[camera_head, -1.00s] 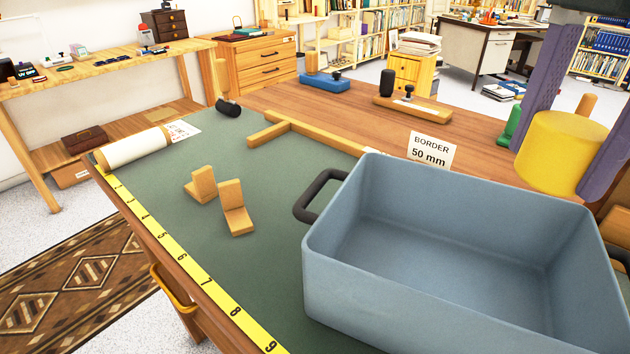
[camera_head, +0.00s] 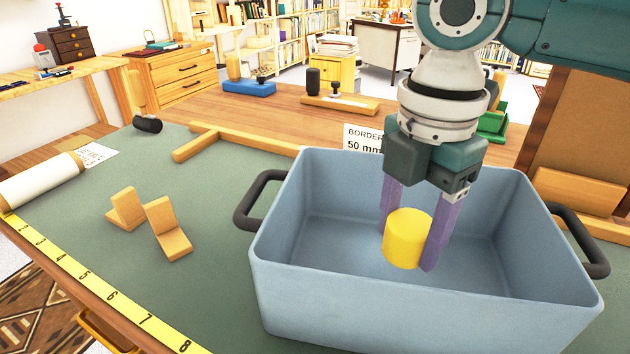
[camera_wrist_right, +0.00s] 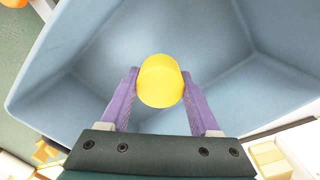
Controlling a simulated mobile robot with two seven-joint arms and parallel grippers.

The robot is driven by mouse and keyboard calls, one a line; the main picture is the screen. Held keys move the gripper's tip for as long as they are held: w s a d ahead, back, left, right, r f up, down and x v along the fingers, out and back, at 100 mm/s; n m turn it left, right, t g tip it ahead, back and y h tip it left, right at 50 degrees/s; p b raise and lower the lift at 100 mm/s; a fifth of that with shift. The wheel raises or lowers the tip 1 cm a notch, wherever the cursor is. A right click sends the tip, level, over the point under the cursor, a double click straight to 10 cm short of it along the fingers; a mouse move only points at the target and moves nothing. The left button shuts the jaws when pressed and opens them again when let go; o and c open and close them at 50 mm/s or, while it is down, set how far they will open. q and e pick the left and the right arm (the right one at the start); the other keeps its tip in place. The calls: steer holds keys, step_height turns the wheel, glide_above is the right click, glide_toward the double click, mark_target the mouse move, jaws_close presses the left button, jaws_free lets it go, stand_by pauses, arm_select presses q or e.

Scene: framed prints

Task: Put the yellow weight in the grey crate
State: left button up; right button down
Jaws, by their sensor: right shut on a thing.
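The yellow weight (camera_head: 406,238) is a small cylinder held between the purple fingers of my right gripper (camera_head: 412,232). The gripper points down inside the mouth of the grey crate (camera_head: 400,308), over its floor. In the right wrist view the weight (camera_wrist_right: 161,81) sits between both fingertips of the right gripper (camera_wrist_right: 160,88), with the crate's inside (camera_wrist_right: 250,80) around and below it. I cannot tell whether the weight touches the crate floor. The crate is blue-grey, open-topped and otherwise empty, with dark side handles. My left gripper is not in view.
The crate stands on a green mat (camera_head: 205,300) on a wooden bench. Two small wooden angle blocks (camera_head: 166,226) lie left of the crate. A "BORDER 50 mm" card (camera_head: 362,138) stands behind it. A paper roll (camera_head: 40,182) lies at far left.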

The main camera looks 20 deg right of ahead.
mark_target(397, 278)
steer(key=shift+f+b, duration=0.4)
steer(key=shift+f, duration=1.8)
steer(key=shift+f, duration=0.15)
steer(key=shift+c, duration=0.6)
jaws_free()
step_height(397, 278, up, 11)
steer(key=shift+w+r+p, duration=0.1)
steer(key=shift+p, duration=0.9)
steer(key=shift+r, duration=0.55)
